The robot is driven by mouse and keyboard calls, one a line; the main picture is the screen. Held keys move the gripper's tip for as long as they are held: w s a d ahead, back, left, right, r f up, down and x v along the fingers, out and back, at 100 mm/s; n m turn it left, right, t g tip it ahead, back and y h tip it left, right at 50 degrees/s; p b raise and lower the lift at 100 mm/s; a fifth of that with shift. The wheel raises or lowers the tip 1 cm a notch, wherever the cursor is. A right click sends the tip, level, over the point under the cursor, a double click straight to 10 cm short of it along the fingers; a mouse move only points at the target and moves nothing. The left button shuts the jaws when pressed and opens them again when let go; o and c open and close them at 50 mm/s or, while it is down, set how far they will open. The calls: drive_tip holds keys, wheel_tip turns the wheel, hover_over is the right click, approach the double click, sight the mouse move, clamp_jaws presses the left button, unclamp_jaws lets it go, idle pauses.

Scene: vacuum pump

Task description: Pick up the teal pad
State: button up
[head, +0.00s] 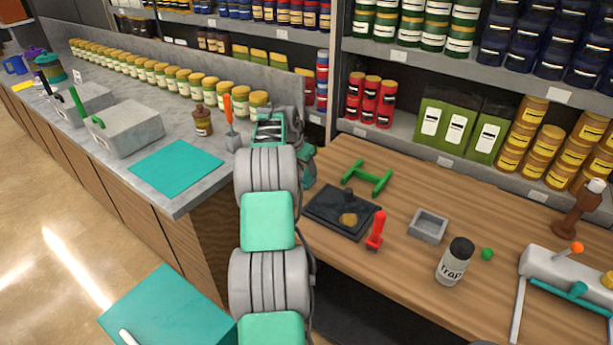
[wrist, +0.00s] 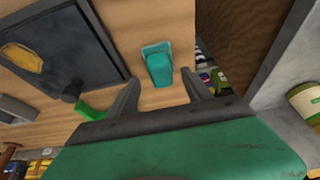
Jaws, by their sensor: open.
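The teal pad (wrist: 158,66) is a small rounded teal block on the wooden tabletop in the wrist view. It lies between and just beyond the two fingertips of my gripper (wrist: 160,82), close to the table's edge. The fingers are spread apart with nothing between them that they touch. In the head view my arm hides most of the gripper, and I cannot make out the pad for certain.
A black tray (head: 323,216) sits beside the pad's area, with a green H-shaped piece (head: 367,177) and a red-handled tool (head: 376,231) near it. A grey counter (head: 212,132) with a flat teal mat (head: 176,167) stands left. Shelves stand behind.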

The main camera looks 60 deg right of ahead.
sight(305, 173)
drive_tip(key=p+x, duration=0.1)
drive_tip(key=x, duration=0.3)
drive_tip(key=shift+w+a, duration=0.1)
drive_tip(key=shift+a, duration=0.05)
drive_tip(key=shift+c, duration=0.5)
drive_tip(key=c, duration=1.1)
